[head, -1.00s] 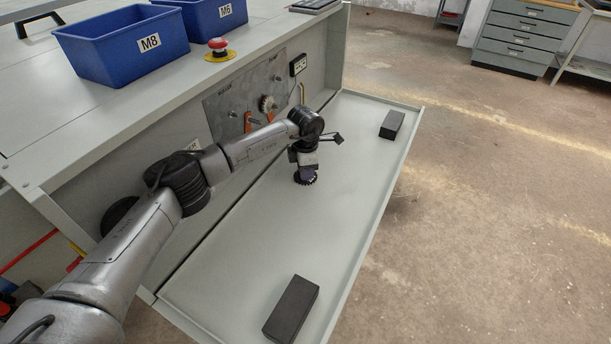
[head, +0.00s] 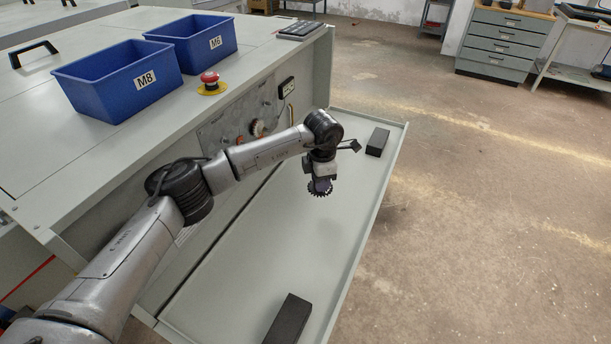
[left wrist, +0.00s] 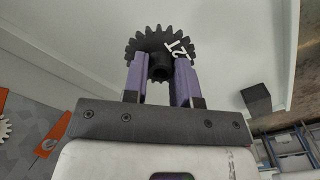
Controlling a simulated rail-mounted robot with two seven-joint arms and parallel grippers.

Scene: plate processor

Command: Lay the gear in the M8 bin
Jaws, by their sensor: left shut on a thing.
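The dark toothed gear (head: 320,192) hangs from my left gripper (head: 321,182) above the grey tray. In the left wrist view the gear (left wrist: 160,44), with white lettering on its face, sits between the two purple fingers of my left gripper (left wrist: 160,75), which are shut on its hub. The blue M8 bin (head: 148,101) stands on the bench top at the upper left, well away from the gripper; the part of its inside that shows looks empty. My right gripper is not in view.
The blue M6 bin (head: 228,59) stands behind the M8 bin. Black blocks lie on the tray, one near (head: 289,318) and one far (head: 377,142). The front panel carries another gear (head: 256,127).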

